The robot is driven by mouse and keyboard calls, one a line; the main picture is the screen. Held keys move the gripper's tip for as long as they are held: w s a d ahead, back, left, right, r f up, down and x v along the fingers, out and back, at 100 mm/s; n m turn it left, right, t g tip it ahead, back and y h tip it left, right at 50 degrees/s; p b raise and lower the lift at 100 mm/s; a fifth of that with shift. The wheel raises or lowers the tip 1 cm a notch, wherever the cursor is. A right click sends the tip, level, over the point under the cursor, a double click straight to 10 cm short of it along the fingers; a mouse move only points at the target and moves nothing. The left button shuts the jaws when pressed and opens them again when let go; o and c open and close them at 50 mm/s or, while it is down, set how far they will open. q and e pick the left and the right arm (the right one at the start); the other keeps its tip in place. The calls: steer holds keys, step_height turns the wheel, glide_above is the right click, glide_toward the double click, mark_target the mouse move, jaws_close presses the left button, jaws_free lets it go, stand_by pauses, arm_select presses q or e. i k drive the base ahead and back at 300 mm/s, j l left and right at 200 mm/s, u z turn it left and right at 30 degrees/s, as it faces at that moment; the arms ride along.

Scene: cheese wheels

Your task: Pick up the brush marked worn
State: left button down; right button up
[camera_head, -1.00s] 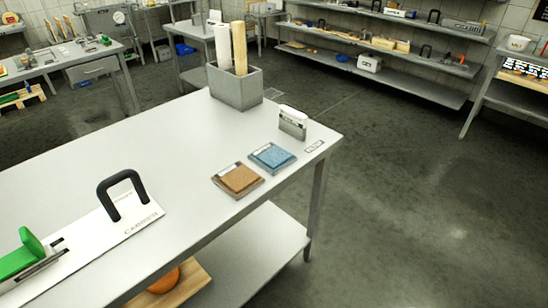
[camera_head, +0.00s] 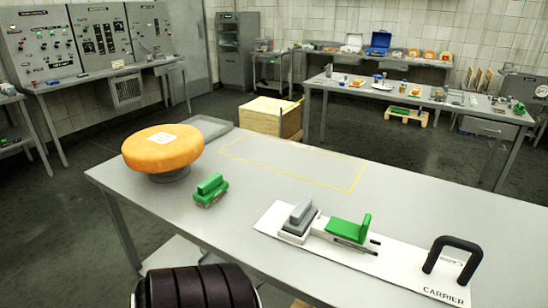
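A small green brush-like block (camera_head: 210,190) lies on the near table, right of the orange cheese wheel (camera_head: 162,147). A grey block with a handle-like top (camera_head: 299,220) sits on the white carrier plate (camera_head: 402,280). A green piece with an upright end (camera_head: 350,230) sits beside it on the same plate. A black loop handle (camera_head: 453,262) stands at the plate's right end. No "worn" mark is readable, so I cannot tell which of these is the marked brush. Neither gripper is in view; a dark ribbed part of mine shows at the bottom.
The cheese wheel rests on a dark round stand (camera_head: 170,174) near the table's left end. A grey tray (camera_head: 208,128) is behind it. A yellow outline (camera_head: 290,166) marks bare tabletop. A pale box-like stack (camera_head: 270,116) stands beyond the table.

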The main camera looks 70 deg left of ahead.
mark_target(297, 224)
steer(key=u, duration=1.85)
steer(key=j+z, duration=0.2)
steer(key=z, duration=0.15)
steer(key=i+j+z, duration=0.1)
steer(key=j+z, duration=0.4)
steer(key=z, duration=0.15)
